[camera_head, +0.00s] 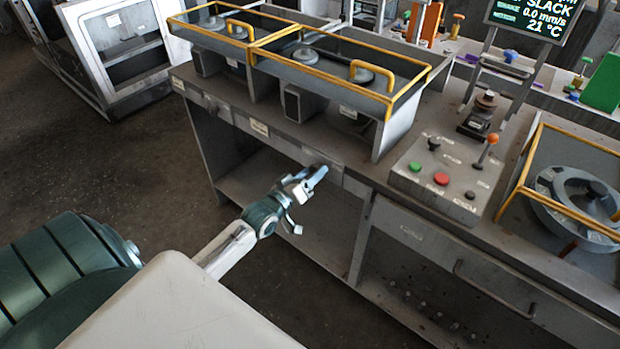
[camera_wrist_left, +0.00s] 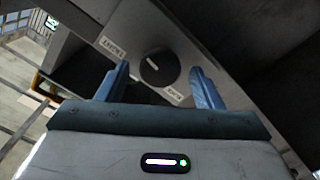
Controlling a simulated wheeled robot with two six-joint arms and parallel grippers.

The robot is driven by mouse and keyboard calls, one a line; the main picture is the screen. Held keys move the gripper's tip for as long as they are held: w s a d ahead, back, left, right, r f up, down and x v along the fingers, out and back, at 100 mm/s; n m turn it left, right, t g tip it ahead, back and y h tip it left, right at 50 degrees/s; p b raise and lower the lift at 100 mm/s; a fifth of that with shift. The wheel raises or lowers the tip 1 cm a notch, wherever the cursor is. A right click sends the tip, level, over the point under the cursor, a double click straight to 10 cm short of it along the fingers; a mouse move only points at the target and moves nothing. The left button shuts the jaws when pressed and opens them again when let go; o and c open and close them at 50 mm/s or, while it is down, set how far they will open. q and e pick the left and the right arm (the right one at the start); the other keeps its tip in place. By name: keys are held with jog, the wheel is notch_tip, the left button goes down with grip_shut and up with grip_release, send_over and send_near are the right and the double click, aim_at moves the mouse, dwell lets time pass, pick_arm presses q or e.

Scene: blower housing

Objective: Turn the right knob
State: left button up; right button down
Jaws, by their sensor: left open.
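The knob, dark and round with a pale pointer line, shows in the left wrist view (camera_wrist_left: 160,68) on the grey front panel of the bench, with a small label on each side. My left gripper (camera_head: 300,194) is open at the front of the bench in the head view. In the left wrist view its two blue fingers stand apart on either side of the knob; I cannot tell whether they touch it. In the head view the finger mostly hides that part of the panel. Another knob (camera_head: 212,104) sits farther left on the panel. My right gripper is not in view.
Yellow-railed housings (camera_head: 345,72) stand on the bench above the panel. A control box (camera_head: 447,178) with green and red buttons and an orange-tipped lever is to the right. A drawer handle (camera_head: 490,291) sticks out lower right. The floor in front is clear.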

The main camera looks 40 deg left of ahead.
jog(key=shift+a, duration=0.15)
pick_arm(q)
jog(key=c, duration=0.7)
jog(key=shift+c, duration=1.3)
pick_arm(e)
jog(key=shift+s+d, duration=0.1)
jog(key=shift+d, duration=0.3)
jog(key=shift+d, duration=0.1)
